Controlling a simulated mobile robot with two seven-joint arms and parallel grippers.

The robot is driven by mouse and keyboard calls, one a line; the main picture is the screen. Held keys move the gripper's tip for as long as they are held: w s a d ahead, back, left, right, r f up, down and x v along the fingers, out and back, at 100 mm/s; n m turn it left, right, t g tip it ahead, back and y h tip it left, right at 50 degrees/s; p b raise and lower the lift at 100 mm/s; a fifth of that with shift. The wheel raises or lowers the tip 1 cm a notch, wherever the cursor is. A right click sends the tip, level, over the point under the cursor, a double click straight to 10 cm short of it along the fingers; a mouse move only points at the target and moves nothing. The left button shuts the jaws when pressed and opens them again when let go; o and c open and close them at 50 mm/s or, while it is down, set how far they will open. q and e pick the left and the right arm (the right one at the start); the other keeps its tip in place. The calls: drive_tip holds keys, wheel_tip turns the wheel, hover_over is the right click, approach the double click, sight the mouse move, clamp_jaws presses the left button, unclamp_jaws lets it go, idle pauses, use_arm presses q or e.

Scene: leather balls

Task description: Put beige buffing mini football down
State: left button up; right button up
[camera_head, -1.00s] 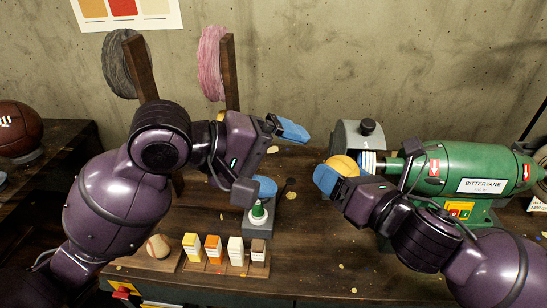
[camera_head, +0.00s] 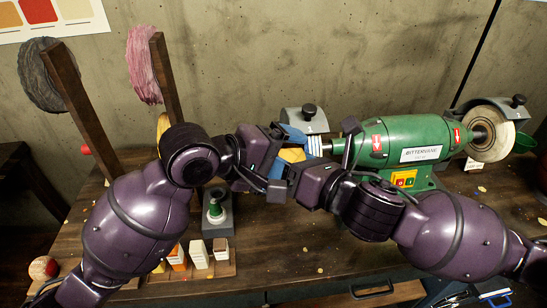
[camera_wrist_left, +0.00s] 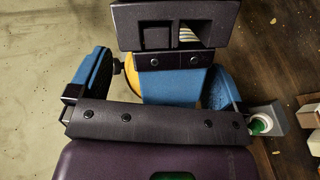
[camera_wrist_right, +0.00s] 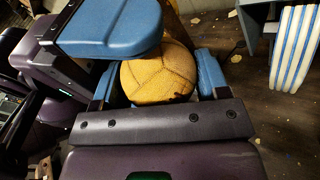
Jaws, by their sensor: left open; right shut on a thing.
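The beige mini football (camera_wrist_right: 158,80) is held between the blue fingers of my right gripper (camera_wrist_right: 158,85), which is shut on it. In the head view the ball (camera_head: 292,154) shows only as a small yellow patch, mostly hidden by both grippers. My left gripper (camera_wrist_left: 155,82) is open, with its blue fingers on either side of the ball and a right gripper finger. One left finger crosses close to the ball in the right wrist view. I cannot tell whether it touches the ball.
The green grinder (camera_head: 388,143) stands just right of the grippers, its striped buffing wheel (camera_head: 316,146) close to them. A green-topped bottle (camera_head: 216,208), several bars (camera_head: 198,254) and a baseball (camera_head: 43,268) are at front left. The front middle tabletop is mostly clear.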

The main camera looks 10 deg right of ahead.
use_arm(q)
drive_tip(key=c, duration=0.9)
drive_tip(key=shift+c, duration=0.6)
use_arm(e)
drive_tip(key=o, duration=0.9)
drive_tip(key=shift+s+a+r, duration=0.1)
drive_tip(key=shift+s, duration=0.05)
